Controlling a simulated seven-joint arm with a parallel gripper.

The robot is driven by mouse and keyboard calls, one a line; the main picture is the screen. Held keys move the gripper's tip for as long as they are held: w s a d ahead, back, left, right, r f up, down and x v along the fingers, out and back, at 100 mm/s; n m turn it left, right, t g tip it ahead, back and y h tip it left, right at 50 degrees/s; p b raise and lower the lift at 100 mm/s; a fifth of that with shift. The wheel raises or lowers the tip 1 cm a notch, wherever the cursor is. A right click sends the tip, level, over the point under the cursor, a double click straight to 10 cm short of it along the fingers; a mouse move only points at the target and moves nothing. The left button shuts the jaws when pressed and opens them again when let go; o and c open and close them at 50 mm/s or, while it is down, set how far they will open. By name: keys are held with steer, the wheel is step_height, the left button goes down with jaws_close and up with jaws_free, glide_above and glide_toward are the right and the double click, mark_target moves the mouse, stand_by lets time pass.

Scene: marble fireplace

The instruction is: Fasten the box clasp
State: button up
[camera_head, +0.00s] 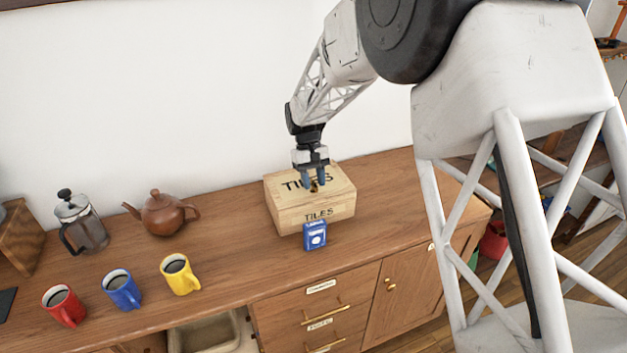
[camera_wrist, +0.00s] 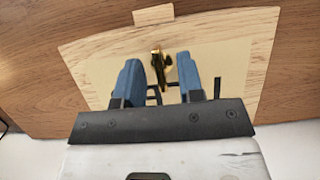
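My gripper (camera_head: 315,184) points down over the box top. A small brass piece, seemingly the clasp (camera_wrist: 158,68), shows between the two blue fingers of my gripper (camera_wrist: 159,62) in the wrist view, with a gap on each side. The fingers are open and hold nothing. In the head view the fingers partly hide the brass piece and the upper lettering.
A blue pack (camera_head: 316,236) stands just before the box front. A brown teapot (camera_head: 164,214), a French press (camera_head: 82,224) and red (camera_head: 64,306), blue (camera_head: 122,290) and yellow (camera_head: 180,275) mugs stand left. The cabinet top (camera_head: 235,240) is clear between the yellow mug and box.

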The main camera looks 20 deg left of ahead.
steer(key=shift+r, duration=0.1)
steer(key=v, duration=0.7)
steer(key=shift+a+r, duration=0.15)
steer(key=shift+r, duration=0.05)
steer(key=shift+w, duration=0.1)
stand_by(0.5)
steer(key=s+d+r+m+t+y, duration=0.1)
steer(key=s+d+r, duration=0.35)
steer(key=d, duration=0.65)
steer(key=s+d+r+m+t+y, duration=0.1)
steer(key=s+d+r+m, duration=0.3)
steer(key=d, duration=0.6)
steer(key=s+d+r+n, duration=0.1)
steer(key=s+d+r, duration=0.3)
steer(key=d, duration=0.7)
steer(key=s+d+f+m+t, duration=0.1)
steer(key=s+d+m+t, duration=0.1)
steer(key=s+d, duration=0.7)
steer(key=s+d+f+m+t, duration=0.1)
steer(key=s+d+m, duration=0.2)
steer(key=s+d, duration=0.7)
steer(key=shift+s+f+t+y, duration=0.25)
steer(key=shift+s+t+y, duration=0.15)
steer(key=shift+s, duration=1.9)
